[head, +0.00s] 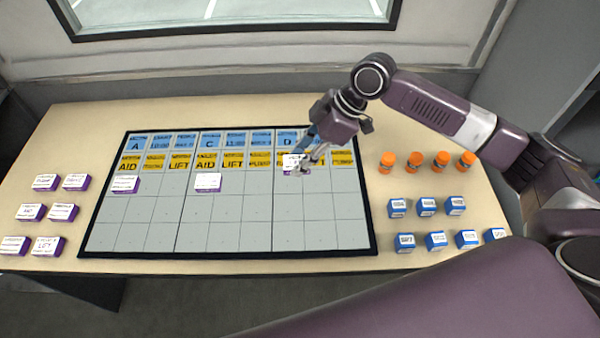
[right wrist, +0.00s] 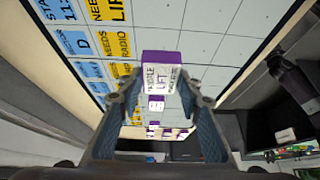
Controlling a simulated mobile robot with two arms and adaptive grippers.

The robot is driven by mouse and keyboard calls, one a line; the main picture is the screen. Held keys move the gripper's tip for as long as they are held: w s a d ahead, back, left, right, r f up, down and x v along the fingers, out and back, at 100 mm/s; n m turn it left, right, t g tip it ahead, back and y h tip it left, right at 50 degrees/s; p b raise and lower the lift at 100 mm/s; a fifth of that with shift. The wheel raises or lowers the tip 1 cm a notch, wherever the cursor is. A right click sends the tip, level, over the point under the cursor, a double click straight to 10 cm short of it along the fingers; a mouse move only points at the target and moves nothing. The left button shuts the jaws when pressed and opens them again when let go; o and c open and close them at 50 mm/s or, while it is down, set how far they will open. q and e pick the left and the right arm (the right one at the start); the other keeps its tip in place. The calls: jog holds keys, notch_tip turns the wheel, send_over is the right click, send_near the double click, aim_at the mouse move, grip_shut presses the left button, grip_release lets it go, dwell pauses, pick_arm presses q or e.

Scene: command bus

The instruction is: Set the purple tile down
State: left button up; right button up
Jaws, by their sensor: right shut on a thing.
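My right gripper (head: 307,160) reaches down over the right part of the grey board (head: 205,238), at column D. It is shut on a purple tile (head: 296,163) with a white label. In the right wrist view the same tile (right wrist: 160,60) sits between the two fingertips, and its label includes the word LIFT. It is just below the yellow header row; I cannot tell whether it touches the board. Two other purple tiles lie in the row under the headers, one at the far left (head: 125,184) and one under column C (head: 208,181). My left gripper is not in view.
Several purple tiles (head: 61,212) lie left of the board. Orange bottles (head: 414,161) and blue blocks (head: 427,207) stand right of it on the table (head: 400,270). The board's lower rows are empty. A wall with a window (head: 230,14) stands behind.

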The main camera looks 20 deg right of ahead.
notch_tip(320, 180, down, 7)
jog(key=shift+f, duration=0.1)
jog(key=o, duration=1.2)
jog(key=shift+c, duration=0.2)
jog(key=b+v, duration=0.1)
jog(key=v, duration=1.1)
jog(key=shift+r, duration=0.2)
